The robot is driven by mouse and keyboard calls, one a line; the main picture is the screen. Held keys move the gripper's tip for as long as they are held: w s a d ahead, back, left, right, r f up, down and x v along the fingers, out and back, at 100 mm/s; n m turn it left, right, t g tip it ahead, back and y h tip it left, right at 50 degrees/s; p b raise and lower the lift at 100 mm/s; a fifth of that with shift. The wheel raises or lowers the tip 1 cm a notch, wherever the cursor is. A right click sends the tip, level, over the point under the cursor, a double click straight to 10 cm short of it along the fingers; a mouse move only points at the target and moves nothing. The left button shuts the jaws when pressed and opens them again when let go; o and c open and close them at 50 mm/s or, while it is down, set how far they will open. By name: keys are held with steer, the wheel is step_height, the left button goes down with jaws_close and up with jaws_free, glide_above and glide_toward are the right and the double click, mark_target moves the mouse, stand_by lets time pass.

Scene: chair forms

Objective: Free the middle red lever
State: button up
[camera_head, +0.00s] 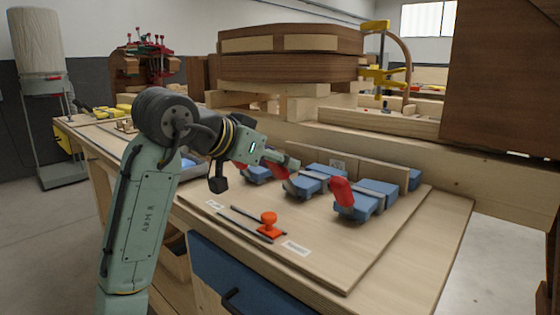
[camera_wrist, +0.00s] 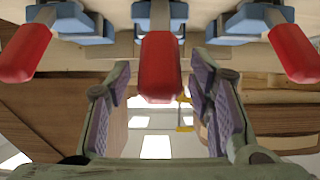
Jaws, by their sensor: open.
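Three blue toggle clamps with red levers stand in a row on a wooden board. The middle red lever (camera_wrist: 160,65) points toward me in the wrist view, on its blue clamp (camera_head: 308,182). My gripper (camera_head: 280,158) is open at the middle clamp and partly hides its lever in the head view. In the wrist view the purple-padded fingers of my gripper (camera_wrist: 160,88) lie either side of the lever's end, with gaps showing. The left lever (camera_wrist: 26,52) and right lever (camera_wrist: 294,52) in that view are outside the fingers.
The right-hand clamp's raised red lever (camera_head: 342,192) stands close by. A wooden fence (camera_head: 385,172) runs behind the clamps. The board's front right is clear.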

steer(key=v, duration=1)
steer(key=shift+s+a+r, duration=0.15)
steer(key=shift+s, duration=0.05)
